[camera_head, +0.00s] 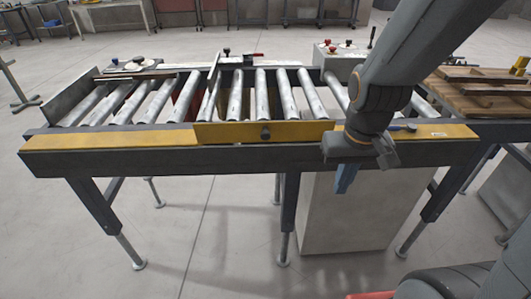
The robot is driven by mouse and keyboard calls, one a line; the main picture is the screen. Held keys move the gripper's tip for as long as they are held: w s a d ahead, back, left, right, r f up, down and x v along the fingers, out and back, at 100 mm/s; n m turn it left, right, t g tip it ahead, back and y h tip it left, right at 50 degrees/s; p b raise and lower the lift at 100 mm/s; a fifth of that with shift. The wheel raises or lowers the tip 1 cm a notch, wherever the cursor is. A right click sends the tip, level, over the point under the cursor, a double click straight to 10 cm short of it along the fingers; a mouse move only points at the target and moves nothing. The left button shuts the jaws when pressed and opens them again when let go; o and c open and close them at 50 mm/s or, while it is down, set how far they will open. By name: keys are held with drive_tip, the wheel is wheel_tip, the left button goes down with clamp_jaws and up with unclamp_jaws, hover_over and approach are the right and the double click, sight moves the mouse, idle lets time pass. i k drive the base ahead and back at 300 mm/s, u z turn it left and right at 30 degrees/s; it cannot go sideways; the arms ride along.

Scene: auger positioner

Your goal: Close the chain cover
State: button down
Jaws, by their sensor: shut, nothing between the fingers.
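The chain cover appears to be the yellow panel (230,133) with a dark round knob (265,134) in the middle of the conveyor's front rail. Its face looks tilted relative to the flat yellow strips on either side, and its left end stands out from the left strip. I cannot tell its exact angle. My gripper (344,180) points down in front of the rail, to the right of the panel and below its knob. Its blue fingertips are together and empty, apart from the cover. My arm hides part of the rail and the strip behind it.
The roller conveyor (150,98) stands behind the rail on dark legs. A blue handle (403,128) lies by the right yellow strip (445,131). A pale box (345,220) stands under the conveyor. Floor in front is clear at left.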

sight(290, 131)
drive_tip(key=k, duration=1.2)
drive_tip(key=z, duration=0.7)
drive_tip(key=i, duration=1.4)
drive_tip(key=u, duration=0.85)
